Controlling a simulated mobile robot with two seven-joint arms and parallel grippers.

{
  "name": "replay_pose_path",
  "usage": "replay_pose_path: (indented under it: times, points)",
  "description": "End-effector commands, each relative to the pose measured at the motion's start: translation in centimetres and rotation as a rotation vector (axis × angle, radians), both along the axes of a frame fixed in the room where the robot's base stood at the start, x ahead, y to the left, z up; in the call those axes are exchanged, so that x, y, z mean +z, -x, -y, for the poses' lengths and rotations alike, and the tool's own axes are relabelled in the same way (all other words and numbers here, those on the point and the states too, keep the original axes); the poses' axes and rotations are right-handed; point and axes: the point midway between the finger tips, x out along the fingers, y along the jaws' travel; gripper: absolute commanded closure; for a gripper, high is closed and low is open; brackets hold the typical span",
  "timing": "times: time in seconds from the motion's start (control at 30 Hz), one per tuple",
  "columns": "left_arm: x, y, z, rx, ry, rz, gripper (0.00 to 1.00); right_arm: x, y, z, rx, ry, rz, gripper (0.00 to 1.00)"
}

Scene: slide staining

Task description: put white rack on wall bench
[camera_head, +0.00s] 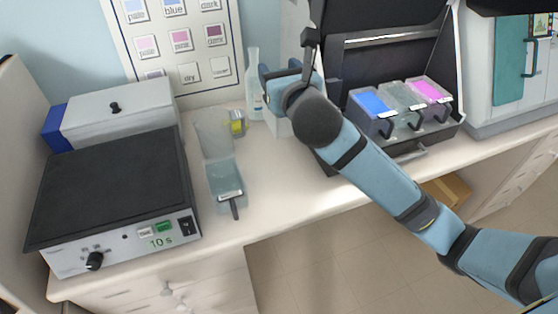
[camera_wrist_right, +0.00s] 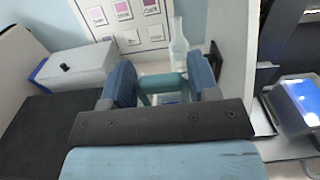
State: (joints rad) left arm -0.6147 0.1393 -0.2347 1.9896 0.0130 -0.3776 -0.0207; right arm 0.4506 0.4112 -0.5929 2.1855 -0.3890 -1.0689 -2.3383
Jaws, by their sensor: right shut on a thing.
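My right gripper (camera_head: 285,85) is above the back of the wall bench (camera_head: 285,185), beside a clear bottle. In the right wrist view its two blue fingers (camera_wrist_right: 160,82) are closed on a teal bar (camera_wrist_right: 160,86) between them. A white block-like thing (camera_head: 277,122) shows just below the gripper in the head view. It may be the white rack, but the gripper and arm hide most of it. I cannot tell whether it touches the bench. My left gripper is not in view.
A black-topped heater (camera_head: 115,190) and a white box (camera_head: 118,112) stand at left. A clear dish (camera_head: 224,182) and yellow-labelled jar (camera_head: 237,123) are mid-bench. The bottle (camera_head: 254,85) is behind. Blue, clear and pink dishes sit in a black tray (camera_head: 440,132).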

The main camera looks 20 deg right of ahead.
Motion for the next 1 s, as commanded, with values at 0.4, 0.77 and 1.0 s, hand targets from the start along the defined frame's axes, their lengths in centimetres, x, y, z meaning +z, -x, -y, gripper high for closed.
replay_pose_path:
  times: [0.4,0.77,1.0]
  points:
    - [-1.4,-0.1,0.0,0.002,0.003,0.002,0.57,-9.4,-0.2,0.1,0.000,-0.002,-0.008,0.87]
    - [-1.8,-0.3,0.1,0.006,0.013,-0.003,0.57,-15.5,-0.2,0.2,-0.001,-0.002,0.000,0.87]
    - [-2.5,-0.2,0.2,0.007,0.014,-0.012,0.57,-18.0,-0.2,0.2,-0.001,-0.002,-0.004,0.87]
